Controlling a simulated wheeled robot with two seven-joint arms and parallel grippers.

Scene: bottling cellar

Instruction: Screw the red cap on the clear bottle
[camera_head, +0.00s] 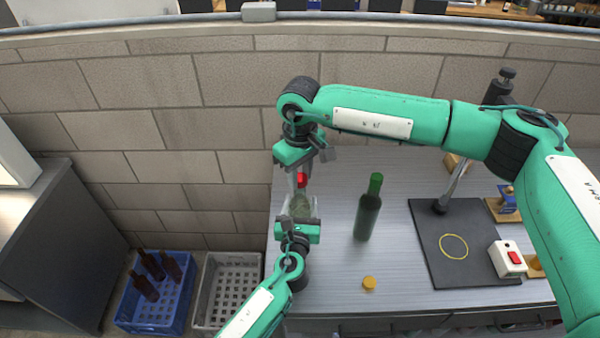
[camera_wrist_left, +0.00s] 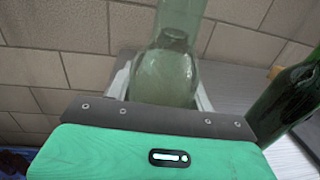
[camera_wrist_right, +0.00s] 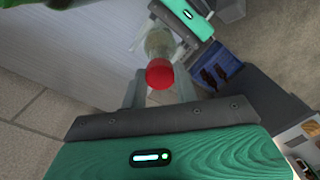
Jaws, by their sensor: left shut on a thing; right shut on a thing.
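The clear bottle (camera_head: 301,204) stands upright at the left edge of the table, with my left gripper (camera_head: 299,212) shut around its body. The left wrist view shows the bottle (camera_wrist_left: 165,75) between the fingers, its top out of frame. The red cap (camera_head: 301,180) is over the bottle's mouth, held by my right gripper (camera_head: 301,168), which comes from above. In the right wrist view the red cap (camera_wrist_right: 159,74) sits between the fingertips, in line with the bottle neck behind it. I cannot tell whether cap and bottle touch.
A green bottle (camera_head: 367,212) with a green top stands right of the clear bottle. An orange cap (camera_head: 369,282) lies near the front edge. A black mat (camera_head: 470,265) and a red-button box (camera_head: 508,259) are further right. Blue (camera_head: 127,322) and grey (camera_head: 204,325) crates stand left.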

